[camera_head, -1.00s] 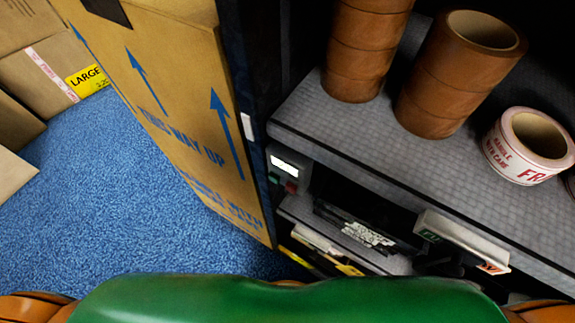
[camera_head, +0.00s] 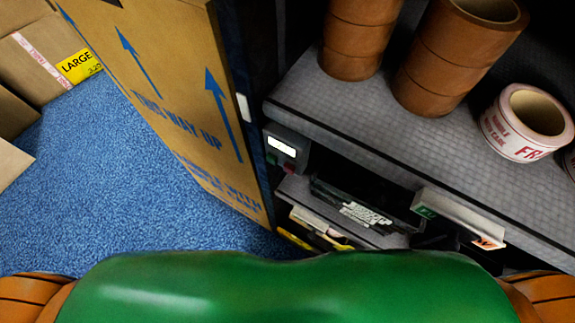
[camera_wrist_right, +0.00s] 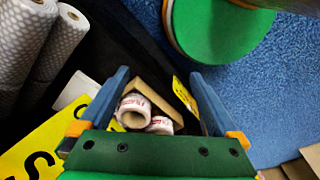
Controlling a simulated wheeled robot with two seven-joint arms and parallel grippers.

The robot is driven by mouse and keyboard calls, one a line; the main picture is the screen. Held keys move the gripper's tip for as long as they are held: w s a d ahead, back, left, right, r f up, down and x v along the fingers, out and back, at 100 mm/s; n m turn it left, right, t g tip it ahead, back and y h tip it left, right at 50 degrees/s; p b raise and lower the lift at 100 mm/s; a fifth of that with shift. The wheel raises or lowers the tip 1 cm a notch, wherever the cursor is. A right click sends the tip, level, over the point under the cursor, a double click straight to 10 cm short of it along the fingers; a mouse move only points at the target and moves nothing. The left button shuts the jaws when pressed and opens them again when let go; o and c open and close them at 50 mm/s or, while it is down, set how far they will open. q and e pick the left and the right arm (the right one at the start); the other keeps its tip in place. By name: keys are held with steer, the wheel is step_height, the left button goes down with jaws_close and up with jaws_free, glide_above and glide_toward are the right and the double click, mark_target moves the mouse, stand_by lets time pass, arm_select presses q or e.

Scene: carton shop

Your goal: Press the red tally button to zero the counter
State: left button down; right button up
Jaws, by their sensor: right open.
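A small dark grey tally box (camera_head: 300,146) is fixed at the left end of the shelf unit, just under the shelf top, in the head view. It has a lit white display, too small to read. A green button (camera_head: 271,158) sits below the display at left, and the red button (camera_head: 289,168) is at lower right. My right gripper (camera_wrist_right: 158,76) is open in the right wrist view, with nothing clearly held. The tally box and red button do not show in that view. My left gripper is not in view.
Brown tape rolls (camera_head: 451,58) and a white "fragile" roll (camera_head: 527,122) stand on the grey shelf (camera_head: 370,115). A tall carton (camera_head: 175,90) stands left of the tally box. Blue carpet (camera_head: 90,190) is clear. White tape rolls (camera_wrist_right: 135,111) lie below my right gripper.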

jaws_close()
stand_by(0.4)
stand_by(1.4)
